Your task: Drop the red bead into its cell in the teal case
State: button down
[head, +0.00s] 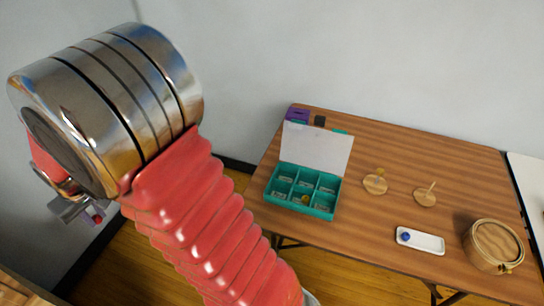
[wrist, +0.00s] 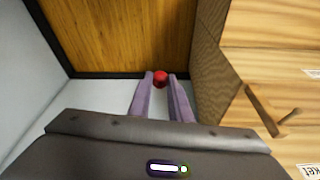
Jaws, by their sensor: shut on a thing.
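A red bead (wrist: 160,78) is held between the tips of my gripper (wrist: 160,84) in the wrist view, above the wooden floor. In the head view my gripper (head: 88,213) is at the far left, well away from the table, with the bead (head: 98,219) small at its tip. The teal case (head: 272,203) stands on the left part of the table with its pale lid (head: 318,148) raised. Its open cells have small labels, too small to read. A yellow bead (head: 305,199) appears in a front cell.
The table (head: 420,160) also holds a white tray (head: 428,242) with a blue bead (head: 405,237), a round wooden box (head: 496,243), two wooden discs with pegs (head: 375,184) (head: 425,197) and a purple box (head: 297,115). The wrist view shows wooden furniture with a handle (wrist: 266,110) at right.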

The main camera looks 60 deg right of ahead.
jog(key=s+d+m+g+h, duration=0.1)
jog(key=s+d+m, duration=0.45)
jog(key=d, duration=0.85)
jog(key=s+d+m+h, duration=0.1)
jog(key=s+d+m, duration=0.45)
jog(key=d, duration=0.75)
jog(key=s+d+m+g, duration=0.1)
jog(key=s+d+m, duration=0.2)
jog(key=s+d, duration=0.4)
jog(key=s+d+r+m+g+h, duration=0.1)
jog(key=s+d+m, duration=0.3)
jog(key=s, duration=1.3)
jog(key=d, duration=0.4)
jog(key=shift+r+m+g, duration=0.3)
jog(key=shift+f, duration=0.1)
jog(key=shift+f, duration=2.9)
